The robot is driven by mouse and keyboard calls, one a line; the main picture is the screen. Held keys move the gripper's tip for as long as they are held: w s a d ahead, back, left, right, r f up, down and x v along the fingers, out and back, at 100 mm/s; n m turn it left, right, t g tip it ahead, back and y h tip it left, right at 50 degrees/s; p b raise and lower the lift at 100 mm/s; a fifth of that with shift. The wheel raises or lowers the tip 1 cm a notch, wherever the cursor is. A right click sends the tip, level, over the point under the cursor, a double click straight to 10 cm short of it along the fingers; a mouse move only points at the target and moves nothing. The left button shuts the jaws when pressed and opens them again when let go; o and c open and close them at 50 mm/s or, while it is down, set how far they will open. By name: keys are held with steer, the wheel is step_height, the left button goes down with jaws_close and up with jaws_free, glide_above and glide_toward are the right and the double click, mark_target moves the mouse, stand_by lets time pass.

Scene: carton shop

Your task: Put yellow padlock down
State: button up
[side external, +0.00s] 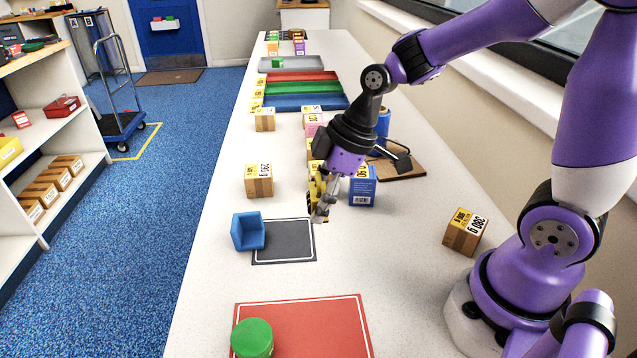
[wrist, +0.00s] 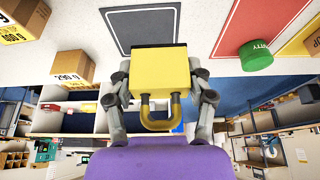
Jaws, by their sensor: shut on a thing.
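A yellow padlock (wrist: 159,75) with a brass-coloured shackle is held between the fingers of my gripper (wrist: 160,95), seen in the wrist view. In the side external view my gripper (side external: 321,208) points down above the white table, and the padlock (side external: 315,188) shows as a yellow patch partly hidden by the fingers. The gripper is beside the right end of the dark grey mat (side external: 285,240), which has a white outline. The same mat shows behind the padlock in the wrist view (wrist: 140,25). The exact height above the table is hard to tell.
A blue open holder (side external: 248,232) stands at the mat's left edge. A red mat (side external: 310,325) with a green cylinder (side external: 252,338) is in front.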

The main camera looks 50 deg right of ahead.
steer(key=w+d+f, duration=0.1)
steer(key=d, duration=0.1)
steer(key=w+d+f, duration=0.1)
steer(key=d, duration=0.1)
steer(key=w+d+f, duration=0.1)
steer(key=f, duration=0.1)
steer(key=shift+d, duration=0.4)
steer(key=shift+w+d+f, duration=0.1)
steer(key=shift+f, duration=1.95)
steer(key=shift+f, duration=0.15)
steer(key=o, duration=1.4)
steer(key=shift+o, duration=0.2)
